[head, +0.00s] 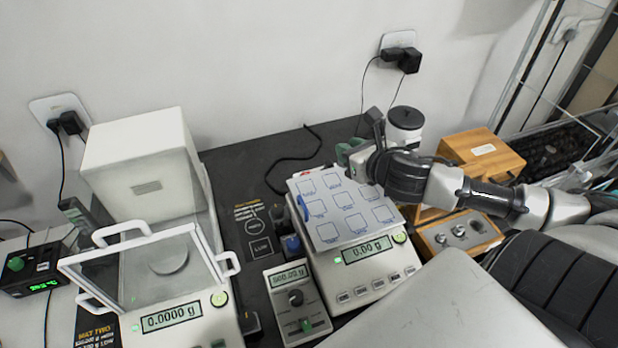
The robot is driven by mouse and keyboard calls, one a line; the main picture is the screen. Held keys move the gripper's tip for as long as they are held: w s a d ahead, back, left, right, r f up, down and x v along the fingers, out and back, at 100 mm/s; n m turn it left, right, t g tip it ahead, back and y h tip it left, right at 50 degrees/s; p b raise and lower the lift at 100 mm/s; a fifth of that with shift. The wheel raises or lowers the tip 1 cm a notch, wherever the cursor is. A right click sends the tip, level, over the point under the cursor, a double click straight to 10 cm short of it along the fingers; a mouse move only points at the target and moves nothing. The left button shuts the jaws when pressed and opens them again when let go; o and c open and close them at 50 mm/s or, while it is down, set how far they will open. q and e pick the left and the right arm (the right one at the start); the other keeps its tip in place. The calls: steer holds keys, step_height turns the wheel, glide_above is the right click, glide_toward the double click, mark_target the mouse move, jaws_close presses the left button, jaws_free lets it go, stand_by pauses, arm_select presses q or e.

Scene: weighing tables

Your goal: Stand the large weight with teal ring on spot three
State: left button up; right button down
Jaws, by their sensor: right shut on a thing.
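My right gripper (368,148) comes in from the right and is over the far right edge of the white board with blue-outlined squares (343,209). The gripper is shut on a small pale grey piece (362,161), which looks like the large weight. Most of it is hidden by the fingers, and I cannot make out a teal ring on it or whether it touches the board. The board lies on top of a balance (375,280) reading 0.00 g. Its visible squares are empty, and I cannot read their numbers. My left gripper is not in view.
An open wooden box (477,240) with metal weights is right of the balance, below another wooden box (483,155). A glass-shielded balance (165,318) is at left, and a handheld meter (297,305) stands between the balances.

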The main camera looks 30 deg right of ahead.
steer(key=w+a+f, duration=0.1)
steer(key=w+a, duration=0.1)
steer(key=w+a+f, duration=0.2)
steer(key=w+a+f+p, duration=0.1)
steer(key=w+a+f, duration=0.1)
steer(key=shift+w+a, duration=0.1)
steer(key=shift+a, duration=0.1)
steer(key=shift+f, duration=2.05)
steer(key=shift+f, duration=0.1)
steer(key=c, duration=0.9)
jaws_free()
steer(key=b+v, duration=0.1)
steer(key=v, duration=1.1)
